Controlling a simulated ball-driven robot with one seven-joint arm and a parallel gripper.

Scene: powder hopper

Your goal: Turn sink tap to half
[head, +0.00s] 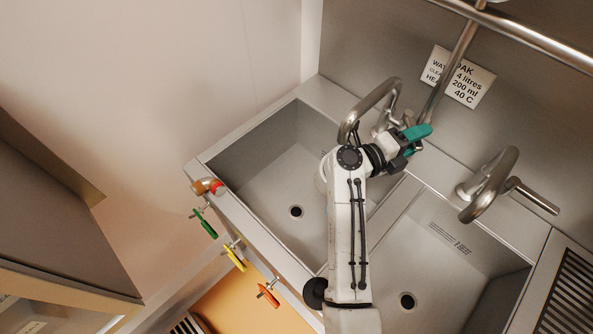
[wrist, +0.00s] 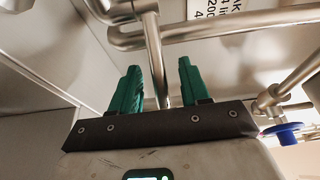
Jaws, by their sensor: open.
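Two steel taps stand at the back of a double sink (head: 262,160). The left tap (head: 368,108) has a curved spout over the left basin; my gripper hides part of its base and any lever. The right tap (head: 487,186) has a curved spout and a straight lever (head: 535,196) pointing to the lower right. My gripper (head: 418,133), with green fingers, is close to the right of the left tap's base. In the wrist view the fingers (wrist: 158,85) are apart. A steel rod (wrist: 156,60) shows in the gap between them; I cannot tell whether it touches either finger.
A long rail (head: 530,38) crosses above. Green, yellow and orange-red handled valves line the sink's front.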

